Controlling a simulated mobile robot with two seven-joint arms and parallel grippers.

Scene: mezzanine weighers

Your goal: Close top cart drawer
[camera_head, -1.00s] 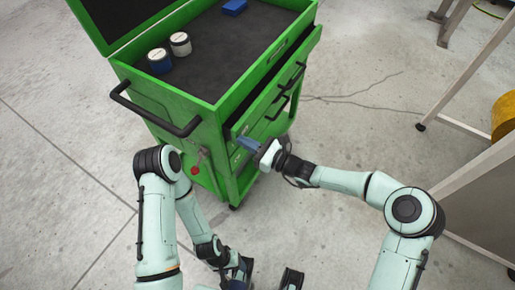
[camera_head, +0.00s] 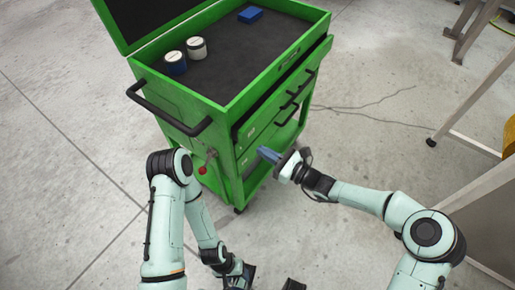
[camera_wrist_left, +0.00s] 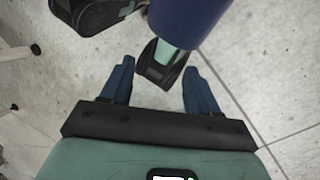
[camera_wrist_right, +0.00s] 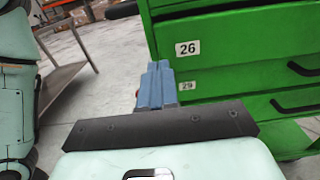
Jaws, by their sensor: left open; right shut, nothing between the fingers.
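The green cart (camera_head: 185,112) stands ahead with its lid up. Its top drawer (camera_head: 285,88) sticks out a little, with a dark gap behind its front. In the right wrist view, green drawer fronts (camera_wrist_right: 240,45) with labels 26 and 29 fill the upper right. My right gripper (camera_head: 266,154) is shut and empty, just off the cart's front near its left corner. Its blue fingers (camera_wrist_right: 157,84) overlap the drawers' left edge in the wrist view; contact cannot be told. My left gripper (camera_wrist_left: 160,85) is open and empty, low near my base.
Two small tins (camera_head: 196,48) and a blue box (camera_head: 250,14) sit on the cart top. A black side handle (camera_head: 165,115) and a red knob (camera_head: 202,170) stick out on the cart's left. A metal-legged table (camera_head: 470,105) stands right.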

